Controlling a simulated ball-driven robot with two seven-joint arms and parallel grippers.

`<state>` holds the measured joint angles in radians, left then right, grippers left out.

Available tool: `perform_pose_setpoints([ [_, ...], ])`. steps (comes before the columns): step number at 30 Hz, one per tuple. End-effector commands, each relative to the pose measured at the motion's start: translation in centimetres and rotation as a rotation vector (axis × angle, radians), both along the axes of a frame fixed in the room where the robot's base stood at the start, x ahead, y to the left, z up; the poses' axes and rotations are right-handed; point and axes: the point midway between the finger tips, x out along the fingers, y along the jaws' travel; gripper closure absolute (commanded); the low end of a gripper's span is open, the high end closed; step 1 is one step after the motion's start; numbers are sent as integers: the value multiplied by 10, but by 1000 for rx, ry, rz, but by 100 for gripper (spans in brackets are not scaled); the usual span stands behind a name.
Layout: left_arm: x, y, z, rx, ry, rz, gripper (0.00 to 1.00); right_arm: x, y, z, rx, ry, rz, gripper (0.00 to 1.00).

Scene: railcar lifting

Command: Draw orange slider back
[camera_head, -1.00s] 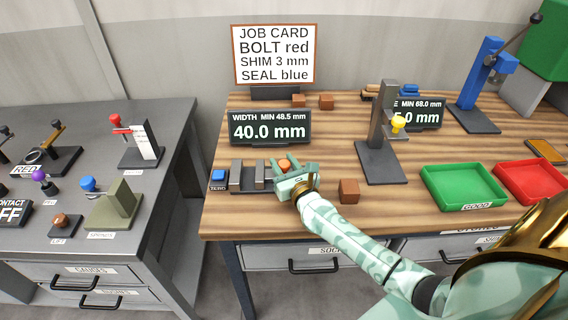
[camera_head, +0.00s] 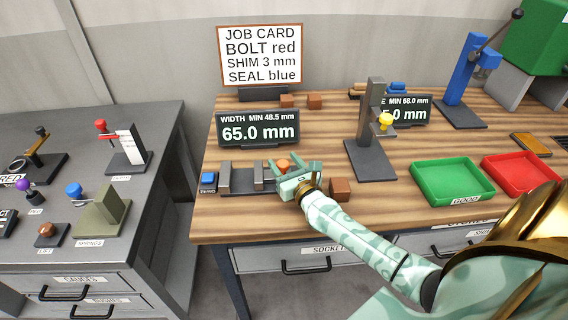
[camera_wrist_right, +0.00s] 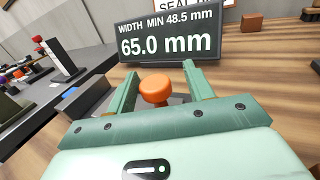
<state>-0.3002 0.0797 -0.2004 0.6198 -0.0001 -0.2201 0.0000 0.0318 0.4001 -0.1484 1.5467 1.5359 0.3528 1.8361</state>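The orange slider knob (camera_head: 283,164) sits on the dark width gauge (camera_head: 250,188) at the front left of the wooden bench. In the right wrist view the orange knob (camera_wrist_right: 155,88) stands upright between my fingers. My right gripper (camera_head: 294,168) is at the gauge's right end, its fingers either side of the knob. In the wrist view my right gripper (camera_wrist_right: 159,88) is open, with a gap on each side of the knob. The gauge's grey jaws stand apart. The width display (camera_head: 258,130) reads 65.0 mm, with MIN 48.5 mm above. My left gripper is not in view.
A brown block (camera_head: 340,189) is close right of my right gripper. A blue ZERO button (camera_head: 209,178) is left of the gauge. A dark stand with a yellow knob (camera_head: 385,121) is farther right. Green (camera_head: 452,199) and red (camera_head: 520,190) trays lie beyond.

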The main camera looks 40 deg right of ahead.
Motion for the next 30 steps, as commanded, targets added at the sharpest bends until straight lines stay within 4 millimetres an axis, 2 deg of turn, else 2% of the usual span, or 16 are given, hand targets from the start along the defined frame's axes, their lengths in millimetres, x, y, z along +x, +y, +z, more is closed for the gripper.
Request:
perform_pose_setpoints([
  [4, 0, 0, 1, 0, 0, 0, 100, -4, 1, 0, 1, 0, 1, 48],
  [7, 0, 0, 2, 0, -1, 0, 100, -17, 3, 0, 0, 2, 2, 48],
  [21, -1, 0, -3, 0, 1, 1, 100, -134, 21, -2, 1, 4, 1, 48],
  [25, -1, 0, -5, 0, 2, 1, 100, -152, 23, -2, 0, 2, 0, 48],
  [30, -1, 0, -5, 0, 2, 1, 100, -162, 24, 0, 1, 0, -1, 48],
])
